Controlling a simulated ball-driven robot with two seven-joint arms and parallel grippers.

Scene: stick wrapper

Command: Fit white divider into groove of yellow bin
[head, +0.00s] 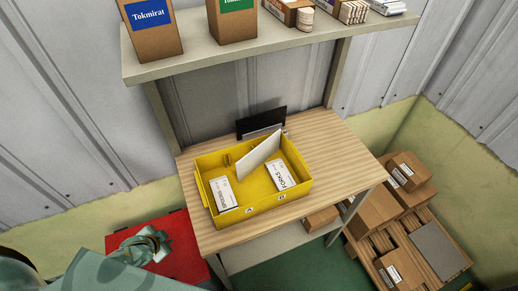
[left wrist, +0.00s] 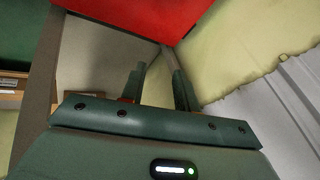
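The yellow bin (head: 252,204) sits on the wooden table in the head view. The white divider (head: 258,154) is in the bin, tilted, with its upper edge above the back rim. Whether its lower edge is in a groove cannot be told. A white box lies in the bin's left part (head: 222,194) and another in its right part (head: 281,176). My left gripper (left wrist: 158,85) is open and empty in the left wrist view, its two fingers apart, away from the bin. My right gripper is in neither view.
The wooden table (head: 335,155) has free room to the right of the bin. A black panel (head: 262,120) stands behind the bin. A shelf (head: 270,50) with boxes overhangs the back. A red box (head: 170,262) is at lower left, and cardboard boxes (head: 372,212) are at right.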

